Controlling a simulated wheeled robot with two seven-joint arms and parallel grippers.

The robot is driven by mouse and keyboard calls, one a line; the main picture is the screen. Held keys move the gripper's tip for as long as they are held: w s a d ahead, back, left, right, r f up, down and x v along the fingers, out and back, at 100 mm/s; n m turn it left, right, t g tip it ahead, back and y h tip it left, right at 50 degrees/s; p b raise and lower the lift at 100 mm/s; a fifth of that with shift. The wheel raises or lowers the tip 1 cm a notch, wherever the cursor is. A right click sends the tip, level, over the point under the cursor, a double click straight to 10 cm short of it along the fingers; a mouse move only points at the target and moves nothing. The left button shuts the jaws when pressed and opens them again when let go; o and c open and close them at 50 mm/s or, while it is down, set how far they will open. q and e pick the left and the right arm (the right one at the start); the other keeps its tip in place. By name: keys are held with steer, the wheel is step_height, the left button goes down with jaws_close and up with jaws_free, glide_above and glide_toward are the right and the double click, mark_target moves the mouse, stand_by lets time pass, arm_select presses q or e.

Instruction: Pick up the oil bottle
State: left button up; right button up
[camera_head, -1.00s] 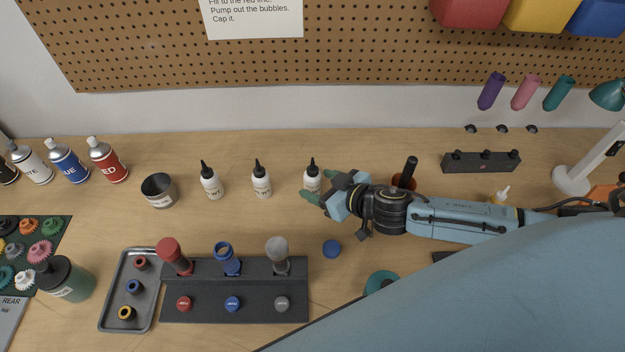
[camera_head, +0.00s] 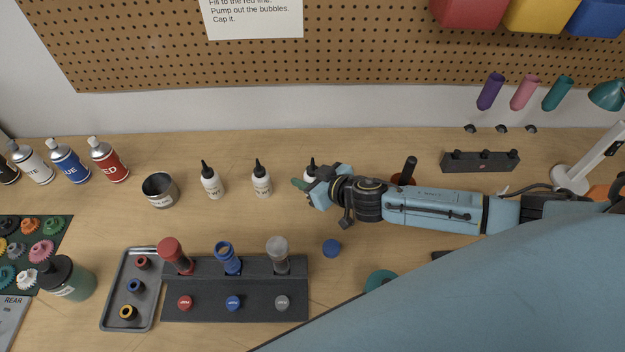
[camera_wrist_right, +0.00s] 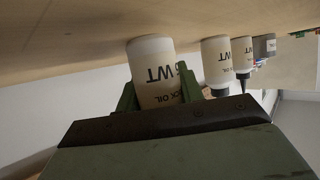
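Three white oil bottles with black tips stand upright in a row on the bench: a left one (camera_head: 212,184), a middle one (camera_head: 262,182) and a right one (camera_head: 311,173), which is mostly hidden behind my right gripper (camera_head: 304,186). In the right wrist view the near bottle (camera_wrist_right: 155,72), with "WT" and "OIL" lettering, sits between the two green fingers (camera_wrist_right: 157,92). The fingers lie close against both its sides; whether they grip it is unclear. The bottle seems to rest on the bench. My left gripper does not show.
A metal cup (camera_head: 160,190) and spray cans (camera_head: 108,160) stand to the left. A dark stand (camera_head: 250,292) with red, blue and grey shocks lies in front, beside a grey tray (camera_head: 118,290). A blue cap (camera_head: 331,247) lies near my right arm. A black-handled tool (camera_head: 409,169) stands behind it.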

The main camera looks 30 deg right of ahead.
steer(key=c, duration=0.4)
step_height(320, 180, up, 10)
steer(key=shift+r+p, duration=0.1)
steer(key=shift+p, duration=0.8)
steer(key=shift+c, duration=0.2)
steer(key=shift+a, duration=0.1)
